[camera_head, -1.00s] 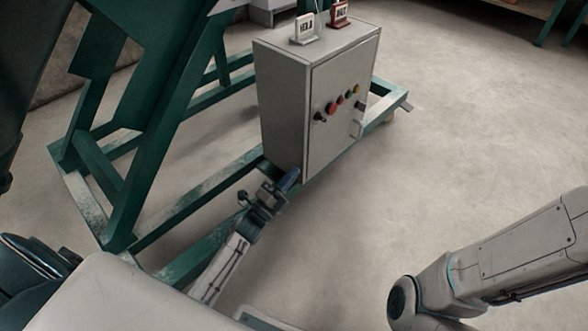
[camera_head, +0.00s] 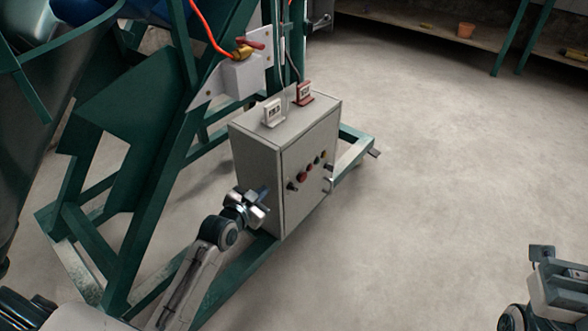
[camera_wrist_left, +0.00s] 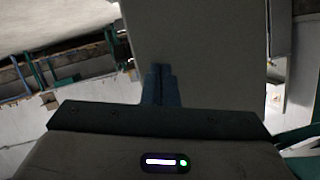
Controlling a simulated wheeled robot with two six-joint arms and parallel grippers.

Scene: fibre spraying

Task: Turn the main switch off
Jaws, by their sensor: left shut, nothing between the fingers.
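The grey control box (camera_head: 262,165) stands upright on the green frame. Its front has a row of controls: a black knob (camera_head: 291,186) at the left end, red buttons (camera_head: 304,176) in the middle, a yellow one (camera_head: 323,155), and another black knob (camera_head: 328,167) at the right. I cannot tell which is the main switch. My left gripper (camera_head: 263,196) is shut and empty, close to the box's left side, left of the near knob. In the left wrist view its fingers (camera_wrist_left: 161,86) point at a plain grey box panel (camera_wrist_left: 197,45); contact is unclear.
Two small labelled signs, white (camera_head: 271,112) and red-brown (camera_head: 304,93), stand on the box. Behind is a grey unit with a red lever (camera_head: 250,43) and an orange hose. Green frame beams (camera_head: 160,190) fill the left.

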